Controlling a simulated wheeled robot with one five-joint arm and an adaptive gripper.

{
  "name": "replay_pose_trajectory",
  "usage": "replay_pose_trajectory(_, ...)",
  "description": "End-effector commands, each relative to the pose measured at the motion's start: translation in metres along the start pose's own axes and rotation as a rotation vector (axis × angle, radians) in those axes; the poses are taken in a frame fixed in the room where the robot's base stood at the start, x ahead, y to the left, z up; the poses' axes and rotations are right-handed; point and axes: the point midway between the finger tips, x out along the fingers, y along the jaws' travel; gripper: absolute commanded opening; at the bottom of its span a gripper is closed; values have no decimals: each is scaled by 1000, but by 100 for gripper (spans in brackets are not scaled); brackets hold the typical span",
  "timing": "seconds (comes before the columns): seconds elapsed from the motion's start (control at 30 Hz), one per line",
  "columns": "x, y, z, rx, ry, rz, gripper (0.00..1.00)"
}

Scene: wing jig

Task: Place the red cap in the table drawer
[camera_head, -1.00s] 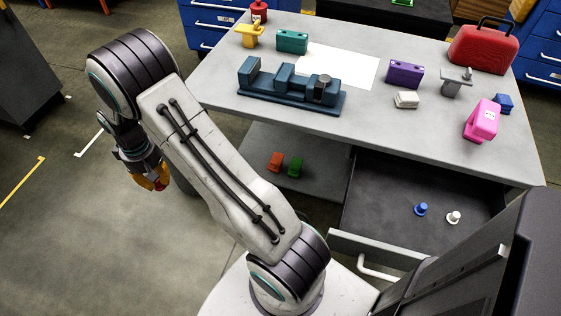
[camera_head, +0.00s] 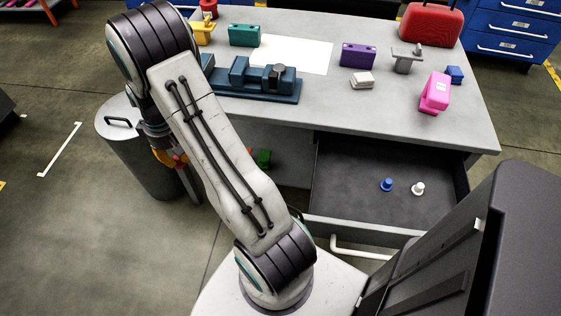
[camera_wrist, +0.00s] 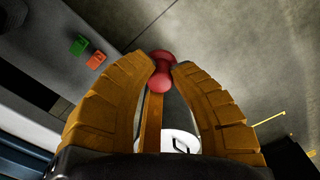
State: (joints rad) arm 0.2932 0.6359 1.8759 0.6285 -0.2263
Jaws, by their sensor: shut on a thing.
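In the head view my gripper (camera_head: 168,158) hangs low at the left, beside the table's left end, and the cap cannot be made out clearly there. The table drawer (camera_head: 345,175) is pulled open at the right, below the tabletop. A blue cap (camera_head: 386,185) and a white cap (camera_head: 418,188) stand inside it, with bare floor around them. My gripper is well to the left of the drawer.
A grey lidded bin (camera_head: 125,150) stands behind my gripper. The table (camera_head: 330,110) carries a blue jig, several coloured blocks and a red case (camera_head: 432,22). A green block (camera_wrist: 79,45) and an orange block (camera_wrist: 96,60) lie on the lower shelf. Open floor lies left.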

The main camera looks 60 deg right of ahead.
Motion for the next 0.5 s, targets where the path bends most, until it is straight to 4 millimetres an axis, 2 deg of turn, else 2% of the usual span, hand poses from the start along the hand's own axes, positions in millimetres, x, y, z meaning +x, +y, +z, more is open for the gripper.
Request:
replay_pose_trajectory(0.03, 1, 20, 9, 22, 0, 0, 4)
replay_pose_trajectory(0.2, 1, 83, 49, 64, -1, 0, 4)
replay_pose_trajectory(0.37, 1, 133, 95, 103, 0, 1, 4)
replay_pose_trajectory(0.5, 1, 168, 141, 137, 1, 1, 4)
